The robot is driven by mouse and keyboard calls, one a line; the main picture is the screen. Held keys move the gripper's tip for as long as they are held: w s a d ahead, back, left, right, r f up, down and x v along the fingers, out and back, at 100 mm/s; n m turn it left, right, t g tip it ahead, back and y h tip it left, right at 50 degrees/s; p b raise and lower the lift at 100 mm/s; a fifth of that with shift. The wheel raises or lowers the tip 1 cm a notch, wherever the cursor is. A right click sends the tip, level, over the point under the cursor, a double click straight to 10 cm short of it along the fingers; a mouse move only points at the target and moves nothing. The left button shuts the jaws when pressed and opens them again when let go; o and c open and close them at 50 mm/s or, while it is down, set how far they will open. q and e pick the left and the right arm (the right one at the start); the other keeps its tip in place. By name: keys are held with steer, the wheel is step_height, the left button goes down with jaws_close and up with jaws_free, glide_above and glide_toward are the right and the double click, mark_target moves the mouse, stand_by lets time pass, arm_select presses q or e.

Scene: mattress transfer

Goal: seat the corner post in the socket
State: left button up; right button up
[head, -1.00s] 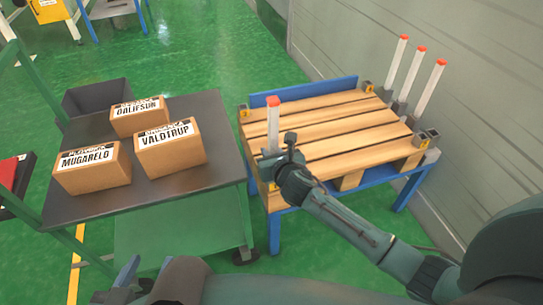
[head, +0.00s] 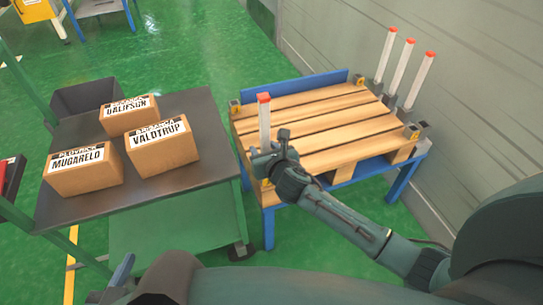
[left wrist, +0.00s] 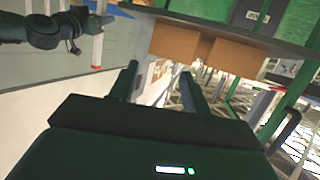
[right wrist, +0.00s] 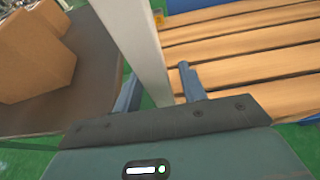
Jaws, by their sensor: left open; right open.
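A white corner post with an orange top (head: 264,118) stands upright at the pallet's near left corner. My right gripper (head: 268,158) is open beside it. In the right wrist view the post (right wrist: 135,45) runs between the open fingers (right wrist: 158,92). Its foot and the socket below are hidden by my gripper, so I cannot tell how it sits. Other corner sockets show at the far left (head: 235,108), far right (head: 357,79) and near right (head: 411,131). My left gripper (left wrist: 158,85) is open and empty; a fingertip (head: 123,268) shows low in the head view.
The wooden pallet (head: 330,135) lies on a blue frame (head: 402,180). Several spare posts, including this one (head: 419,78), stand along its right side by the wall. A dark cart top (head: 115,205) at the left holds cartons, one marked VALDTRUP (head: 162,150).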

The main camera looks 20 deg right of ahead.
steer(key=s+a+r+m+g+y+p, duration=0.1)
steer(key=s+a+r+m+y, duration=0.15)
steer(key=s+m, duration=0.7)
steer(key=s+a+r+m+y+p, duration=0.1)
steer(key=s+a+r+m+p, duration=0.15)
steer(key=s+m, duration=0.7)
arm_select(q)
steer(key=r, duration=0.2)
steer(key=a+r+n+b, duration=0.1)
steer(key=shift+s, duration=0.35)
arm_select(e)
steer(key=s+d+r+m, duration=0.2)
steer(key=s+m, duration=0.2)
steer(key=m, duration=0.3)
steer(key=s+d+r+m+t, duration=0.1)
steer(key=s+r+m, duration=0.2)
steer(key=m, duration=0.5)
steer(key=shift+s+d+r+t, duration=0.2)
steer(key=shift+s+d+t, duration=0.1)
steer(key=shift+s+d, duration=0.1)
steer(key=shift+y, duration=0.25)
